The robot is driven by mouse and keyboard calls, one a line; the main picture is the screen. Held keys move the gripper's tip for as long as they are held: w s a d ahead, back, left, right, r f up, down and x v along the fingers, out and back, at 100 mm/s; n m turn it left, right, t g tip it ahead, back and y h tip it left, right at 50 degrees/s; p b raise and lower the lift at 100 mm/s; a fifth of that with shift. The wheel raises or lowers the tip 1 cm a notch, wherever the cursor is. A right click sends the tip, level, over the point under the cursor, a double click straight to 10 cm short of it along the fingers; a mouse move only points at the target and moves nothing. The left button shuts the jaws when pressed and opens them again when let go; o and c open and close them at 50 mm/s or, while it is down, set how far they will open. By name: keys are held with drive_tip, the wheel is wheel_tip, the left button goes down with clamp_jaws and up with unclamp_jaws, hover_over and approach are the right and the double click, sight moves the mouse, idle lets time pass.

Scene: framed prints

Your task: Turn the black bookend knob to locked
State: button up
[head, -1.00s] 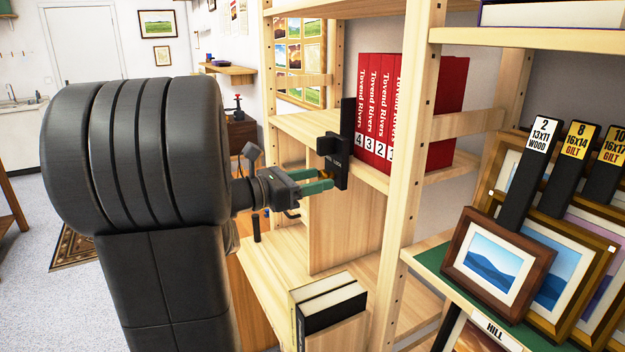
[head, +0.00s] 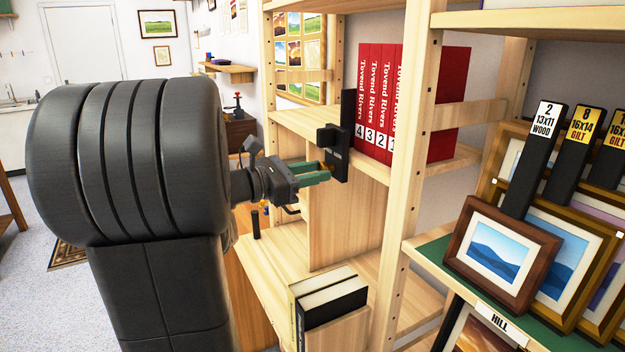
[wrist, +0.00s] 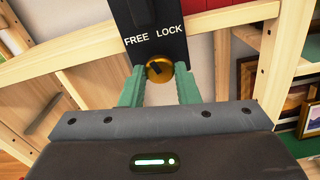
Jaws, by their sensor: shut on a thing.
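The black bookend (head: 346,110) stands at the left end of the red books on the shelf. Its lower plate hangs in front of the shelf edge and reads FREE on the left and LOCK on the right in the wrist view (wrist: 155,20). Below the words is a round brass knob (wrist: 164,73) with a dark pointer mark, which appears angled up and left, toward FREE. My gripper (head: 325,172) has green fingers, shut on the knob from both sides; in the wrist view the fingertips (wrist: 160,74) flank it. In the head view the fingers partly hide the knob.
Red numbered books (head: 375,100) stand against the bookend. A wooden upright (head: 408,150) rises to the right. Framed prints (head: 500,250) lean on a green-lined shelf at right. Open floor lies at left.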

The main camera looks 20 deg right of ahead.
drive_tip(key=shift+m+b, duration=6.3)
drive_tip(key=shift+b, duration=0.95)
drive_tip(key=shift+w, duration=0.1)
drive_tip(key=o, duration=1)
drive_tip(key=shift+c, duration=0.2)
drive_tip(key=shift+a, duration=0.1)
drive_tip(key=s+a+p, duration=0.1)
drive_tip(key=a, duration=1.2)
drive_tip(key=shift+a, duration=0.3)
drive_tip(key=shift+d, duration=0.15)
drive_tip(key=d+b, duration=0.1)
drive_tip(key=d, duration=1.2)
drive_tip(key=shift+w+d, duration=0.25)
drive_tip(key=shift+w, duration=0.2)
